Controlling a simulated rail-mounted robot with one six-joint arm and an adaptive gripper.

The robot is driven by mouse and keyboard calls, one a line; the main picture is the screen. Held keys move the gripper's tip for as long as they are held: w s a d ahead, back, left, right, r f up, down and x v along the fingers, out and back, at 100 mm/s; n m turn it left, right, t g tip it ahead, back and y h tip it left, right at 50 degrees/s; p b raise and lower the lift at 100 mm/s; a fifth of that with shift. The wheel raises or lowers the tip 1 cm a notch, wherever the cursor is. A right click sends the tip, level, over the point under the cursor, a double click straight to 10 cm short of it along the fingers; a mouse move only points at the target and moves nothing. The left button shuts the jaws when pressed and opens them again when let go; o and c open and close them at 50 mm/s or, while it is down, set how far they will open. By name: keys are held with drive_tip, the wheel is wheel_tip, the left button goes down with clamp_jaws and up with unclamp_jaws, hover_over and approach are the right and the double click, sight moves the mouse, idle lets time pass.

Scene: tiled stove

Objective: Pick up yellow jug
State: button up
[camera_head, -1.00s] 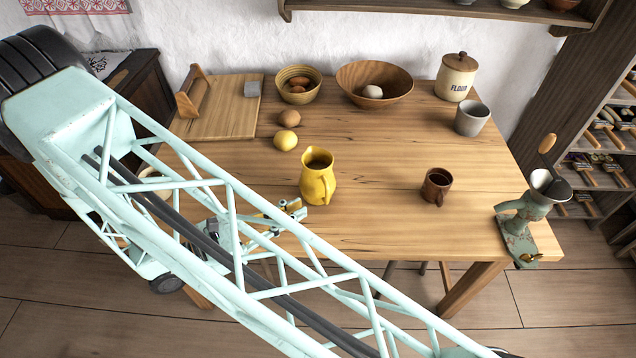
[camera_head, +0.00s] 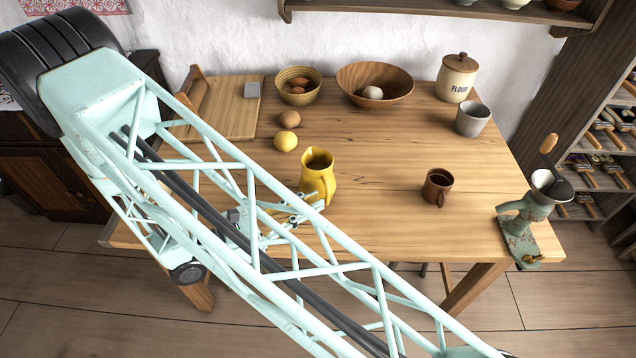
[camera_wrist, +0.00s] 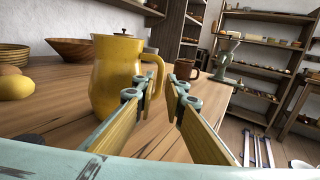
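The yellow jug (camera_head: 317,174) stands upright near the front edge of the wooden table, with its handle toward the front right. In the wrist view the jug (camera_wrist: 117,78) is large at left of centre, its handle (camera_wrist: 157,72) curving right toward the gap between my fingertips. My gripper (camera_wrist: 161,92) is open, its two wood-coloured fingers spread. The left fingertip overlaps the lower part of the handle; I cannot tell whether they touch. In the head view my gripper (camera_head: 308,206) is at the front of the jug, partly hidden by my arm's lattice.
A brown mug (camera_head: 437,186) and a green grinder (camera_head: 526,215) stand to the right. A lemon (camera_head: 285,141) and an egg (camera_head: 289,119) lie behind the jug. Bowls (camera_head: 375,83), a flour jar (camera_head: 456,77) and a grey cup (camera_head: 472,118) stand farther back. The table between jug and mug is clear.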

sight(328, 188)
drive_tip(key=shift+b+x, duration=0.7)
drive_tip(key=shift+x, duration=1.85)
drive_tip(key=shift+r, duration=0.1)
drive_tip(key=shift+c, duration=0.5)
clamp_jaws()
drive_tip(key=shift+r, duration=0.35)
drive_tip(key=shift+r+p, duration=0.6)
drive_tip(key=shift+r, duration=0.75)
drive_tip(key=shift+s+r, duration=0.15)
drive_tip(key=s+d+p, duration=0.1)
drive_tip(key=s, duration=0.6)
drive_tip(key=s+d+r+p, duration=0.1)
drive_tip(key=s+d, duration=0.1)
drive_tip(key=s, duration=0.6)
drive_tip(key=shift+d+r, duration=0.15)
drive_tip(key=shift+d, duration=0.15)
drive_tip(key=shift+s, duration=0.15)
